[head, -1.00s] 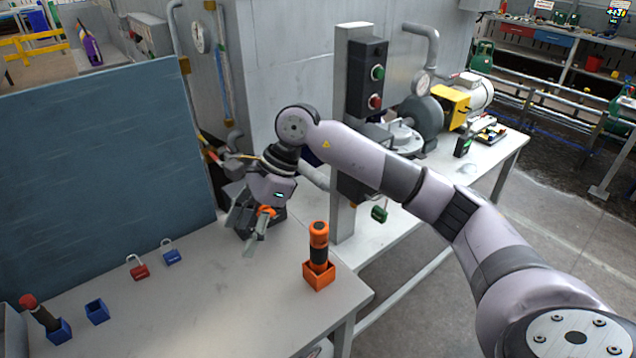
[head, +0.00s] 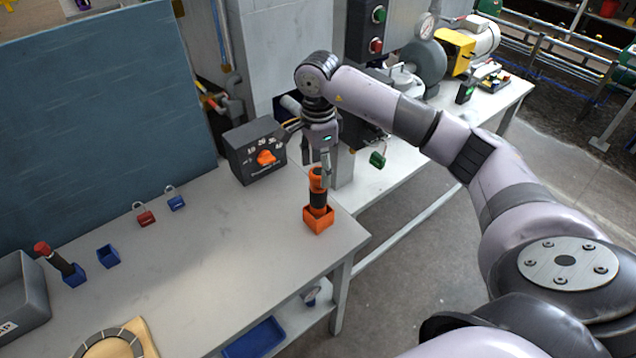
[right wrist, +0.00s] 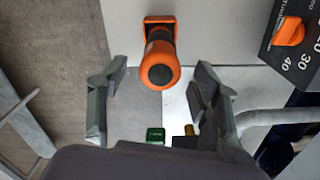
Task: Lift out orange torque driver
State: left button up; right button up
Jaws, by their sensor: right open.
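The orange torque driver (head: 317,197), with a dark grip band, stands upright in an orange square holder (head: 318,224) near the table's right corner. My right gripper (head: 322,176) is right above it, pointing down. In the right wrist view the driver's round orange cap (right wrist: 159,73) shows between the two spread fingers, with a gap on both sides. The fingers are open and hold nothing. In the head view they partly cover the driver's top. My left gripper is not in view.
A dark dial box (head: 254,152) with an orange knob stands just left of my right gripper. Red (head: 144,217) and blue (head: 175,202) padlocks lie on the table (head: 215,250). Another driver (head: 56,260) stands in a blue holder at left. The table's middle is clear.

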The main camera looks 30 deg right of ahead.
aim_at(318, 189)
notch_tip(318, 189, down, 8)
jog(key=shift+r+p, duration=0.2)
jog(key=shift+p, duration=0.7)
grip_shut()
jog(key=c, duration=0.7)
grip_release()
jog(key=c, duration=2.1)
grip_release()
jog(key=shift+r+p, duration=1.95)
jog(key=shift+r, duration=1.9)
jog(key=c, duration=1.4)
grip_release()
jog(key=shift+w, duration=0.1)
